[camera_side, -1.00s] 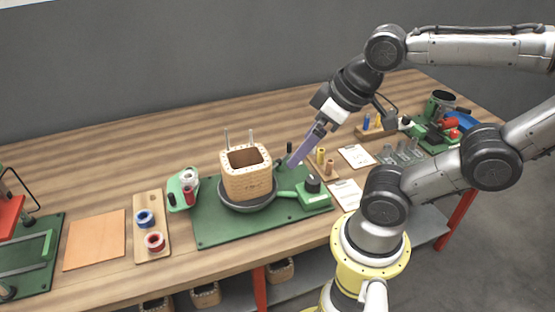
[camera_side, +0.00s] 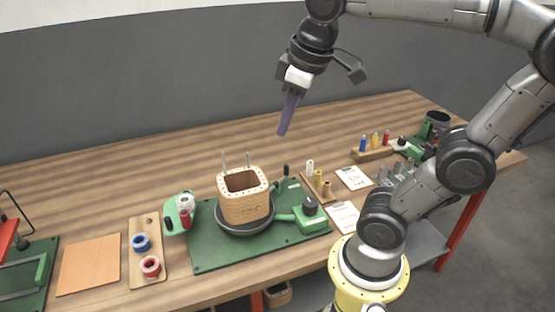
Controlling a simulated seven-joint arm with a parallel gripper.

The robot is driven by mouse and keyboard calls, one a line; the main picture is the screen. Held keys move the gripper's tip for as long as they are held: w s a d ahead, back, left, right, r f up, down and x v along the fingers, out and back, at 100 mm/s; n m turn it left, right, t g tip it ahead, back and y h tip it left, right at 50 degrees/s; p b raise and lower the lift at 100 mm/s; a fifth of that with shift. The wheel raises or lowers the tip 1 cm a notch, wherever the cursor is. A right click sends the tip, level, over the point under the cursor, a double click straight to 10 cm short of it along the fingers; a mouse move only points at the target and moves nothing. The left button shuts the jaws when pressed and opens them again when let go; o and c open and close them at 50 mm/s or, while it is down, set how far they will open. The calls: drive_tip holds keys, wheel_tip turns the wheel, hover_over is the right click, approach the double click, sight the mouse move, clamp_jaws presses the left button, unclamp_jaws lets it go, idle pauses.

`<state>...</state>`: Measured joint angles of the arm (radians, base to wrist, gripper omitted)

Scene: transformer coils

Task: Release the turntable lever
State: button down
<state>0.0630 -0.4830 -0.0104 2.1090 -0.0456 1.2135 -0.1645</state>
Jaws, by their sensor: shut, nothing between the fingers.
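The turntable (camera_side: 232,230) is a dark round dish on a green base plate (camera_side: 215,258). A tan square coil form (camera_side: 245,206) with two thin upright pins stands on it. A dark lever with a black knob (camera_side: 286,170) sticks up behind the coil form, at the back edge of the plate. A green block with a black knob (camera_side: 309,207) sits right of the dish, its green arm reaching toward the rim. I cannot tell for certain which is the turntable lever. My gripper (camera_side: 284,130), with purple fingers, is shut and empty, pointing down well above the bench behind the plate, touching nothing.
Left of the plate are a green tape-like holder (camera_side: 181,214), a wooden board with blue and red spools (camera_side: 148,262) and an orange sheet (camera_side: 89,264). Right are small pegs (camera_side: 319,180), papers (camera_side: 354,177) and a rack (camera_side: 372,154). The bench behind is clear.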

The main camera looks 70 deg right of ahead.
drive_tip(key=w+d+f+m+g, duration=0.1)
drive_tip(key=w+d+g, duration=0.4)
drive_tip(key=w+d, duration=0.7)
drive_tip(key=w+d+f+m+g, duration=0.1)
drive_tip(key=w+d+f, duration=0.2)
drive_tip(key=d+f, duration=0.2)
drive_tip(key=w+d+f+m+g+y, duration=0.1)
drive_tip(key=w+d+f+g, duration=0.1)
drive_tip(key=d+f, duration=0.3)
wheel_tip(320, 180, down, 5)
drive_tip(key=shift+w+r+y, duration=0.15)
drive_tip(key=shift+w+y, duration=0.15)
drive_tip(key=shift+w, duration=0.3)
drive_tip(key=shift+d, duration=0.1)
drive_tip(key=x, duration=1)
drive_tip(key=shift+s, duration=1.05)
drive_tip(key=shift+s+a, duration=0.3)
drive_tip(key=shift+s, duration=0.6)
